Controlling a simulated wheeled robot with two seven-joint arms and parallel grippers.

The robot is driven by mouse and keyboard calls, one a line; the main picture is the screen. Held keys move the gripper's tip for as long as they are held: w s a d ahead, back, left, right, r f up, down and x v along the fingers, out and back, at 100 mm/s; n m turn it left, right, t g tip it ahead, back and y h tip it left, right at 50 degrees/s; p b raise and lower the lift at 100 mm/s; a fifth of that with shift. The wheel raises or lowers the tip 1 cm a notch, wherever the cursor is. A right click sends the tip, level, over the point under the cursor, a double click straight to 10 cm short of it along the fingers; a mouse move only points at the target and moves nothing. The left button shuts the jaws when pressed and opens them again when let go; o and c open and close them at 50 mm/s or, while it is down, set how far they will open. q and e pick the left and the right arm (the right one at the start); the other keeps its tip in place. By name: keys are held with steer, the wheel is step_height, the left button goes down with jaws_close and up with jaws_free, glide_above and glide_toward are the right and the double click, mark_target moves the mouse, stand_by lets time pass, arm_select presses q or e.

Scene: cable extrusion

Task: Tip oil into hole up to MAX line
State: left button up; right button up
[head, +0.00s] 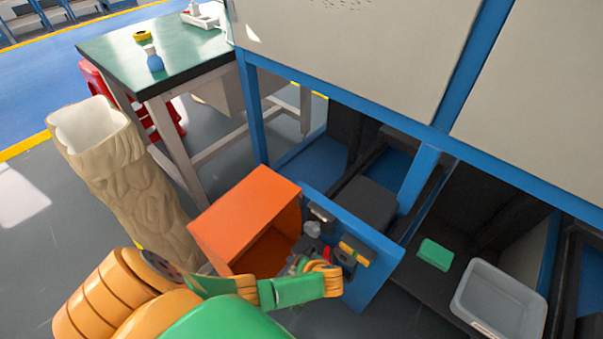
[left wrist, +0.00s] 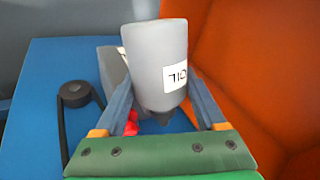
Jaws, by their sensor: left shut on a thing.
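A grey oil bottle (left wrist: 155,65) with a white label reading OIL upside down is between the fingers of my left gripper (left wrist: 160,112). Its dark narrow tip points toward the bottom of the left wrist view. In the head view, my left gripper (head: 302,262) is at the blue machine panel (head: 372,285), partly hidden by my arm; the bottle (head: 312,229) shows as a small grey shape above it. The gripper is shut on the bottle. The hole and MAX line cannot be made out. My right gripper is not in view.
An orange box (head: 245,212) stands just left of the panel. A red part (left wrist: 131,124) and black round part (left wrist: 75,91) are near the bottle. A yellow part (head: 353,254) is on the panel. A grey bin (head: 498,300) and green block (head: 434,254) are right.

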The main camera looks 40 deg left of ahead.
arm_select(q)
steer(key=s+r+p, duration=0.1)
steer(key=s+p, duration=0.4)
steer(key=s, duration=0.3)
steer(key=shift+s+d+r, duration=0.2)
steer(key=shift+d+r, duration=0.05)
steer(key=shift+d, duration=0.15)
